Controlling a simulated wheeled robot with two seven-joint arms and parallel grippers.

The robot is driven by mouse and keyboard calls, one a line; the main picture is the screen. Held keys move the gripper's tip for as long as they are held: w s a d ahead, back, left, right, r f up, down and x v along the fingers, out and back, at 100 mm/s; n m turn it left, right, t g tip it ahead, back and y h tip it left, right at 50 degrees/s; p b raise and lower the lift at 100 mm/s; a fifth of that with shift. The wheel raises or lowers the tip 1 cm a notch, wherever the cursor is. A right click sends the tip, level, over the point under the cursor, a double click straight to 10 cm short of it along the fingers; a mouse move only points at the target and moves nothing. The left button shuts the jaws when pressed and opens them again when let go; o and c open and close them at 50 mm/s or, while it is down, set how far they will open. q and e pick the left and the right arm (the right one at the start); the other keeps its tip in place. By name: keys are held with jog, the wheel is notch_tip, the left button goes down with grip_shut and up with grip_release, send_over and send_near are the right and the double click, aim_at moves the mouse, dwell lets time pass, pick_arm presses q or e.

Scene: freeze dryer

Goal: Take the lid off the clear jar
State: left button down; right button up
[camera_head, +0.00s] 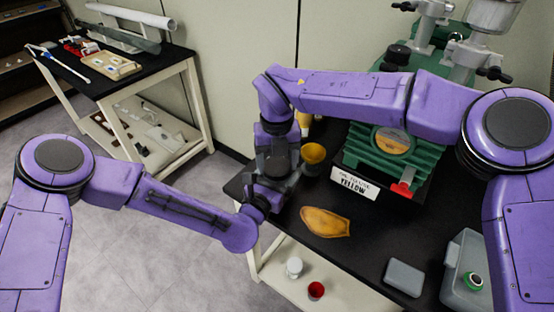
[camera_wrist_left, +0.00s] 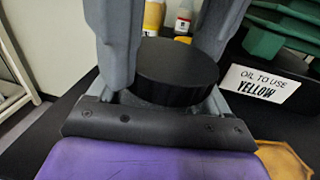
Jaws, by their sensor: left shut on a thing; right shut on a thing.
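The jar's lid (camera_wrist_left: 177,70) is a wide black disc, level, in the middle of the left wrist view. Two grey fingers reach down from above on either side of it; they appear to be those of my right gripper (camera_head: 279,160), shut on the lid. My left gripper (camera_head: 270,190) comes in low from the left, shut around the jar just under the lid. The jar body is almost wholly hidden by the grippers, and I cannot tell whether lid and jar are apart. In the head view the two grippers meet at the table's left edge.
A white jar (camera_head: 294,267) and red cup (camera_head: 316,290) stand on the shelf below.

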aim_at(277, 166)
jog(key=shift+n, duration=1.4)
jog(key=shift+r, duration=0.1)
jog(key=shift+r, duration=1.05)
jog(key=shift+r, duration=0.1)
jog(key=shift+r, duration=1.9)
pick_arm(q)
grip_release()
